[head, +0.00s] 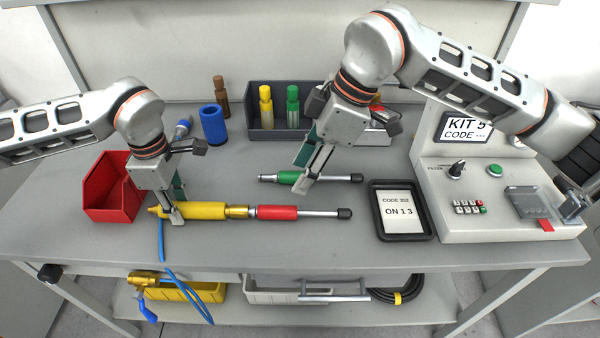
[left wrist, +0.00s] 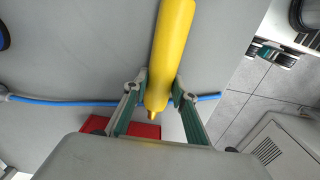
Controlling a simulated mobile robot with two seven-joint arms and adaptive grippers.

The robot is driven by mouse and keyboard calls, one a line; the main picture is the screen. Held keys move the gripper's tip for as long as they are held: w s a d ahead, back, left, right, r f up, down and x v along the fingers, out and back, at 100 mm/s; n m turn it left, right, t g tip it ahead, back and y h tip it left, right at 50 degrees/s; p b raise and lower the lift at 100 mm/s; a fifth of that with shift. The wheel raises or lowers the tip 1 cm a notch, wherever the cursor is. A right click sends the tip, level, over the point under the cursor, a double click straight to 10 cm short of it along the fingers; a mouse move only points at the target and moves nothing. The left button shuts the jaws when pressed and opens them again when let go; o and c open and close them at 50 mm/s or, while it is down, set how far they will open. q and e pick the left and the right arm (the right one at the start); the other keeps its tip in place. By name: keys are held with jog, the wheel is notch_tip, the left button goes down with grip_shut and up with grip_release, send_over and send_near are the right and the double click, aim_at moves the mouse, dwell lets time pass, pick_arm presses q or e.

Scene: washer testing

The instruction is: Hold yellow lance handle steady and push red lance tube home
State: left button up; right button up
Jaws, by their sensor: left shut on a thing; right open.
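The yellow lance handle (head: 206,211) lies on the bench with a brass collar at its right end. My left gripper (head: 172,216) is shut on the handle near its left end; in the left wrist view the fingers (left wrist: 158,100) flank the handle (left wrist: 170,50). The red lance tube (head: 277,212) lies in line to the right, its metal rod ending in a black tip. Its left end meets the collar; I cannot tell how deep it sits. My right gripper (head: 309,176) is open over the green lance tube (head: 290,177), behind the red one.
A red bin (head: 112,190) stands at left, a black-framed code tablet (head: 400,210) and a control panel (head: 490,190) at right.

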pick_arm(q)
jog(key=o, duration=1.2)
notch_tip(320, 180, up, 12)
jog(key=shift+r, duration=0.1)
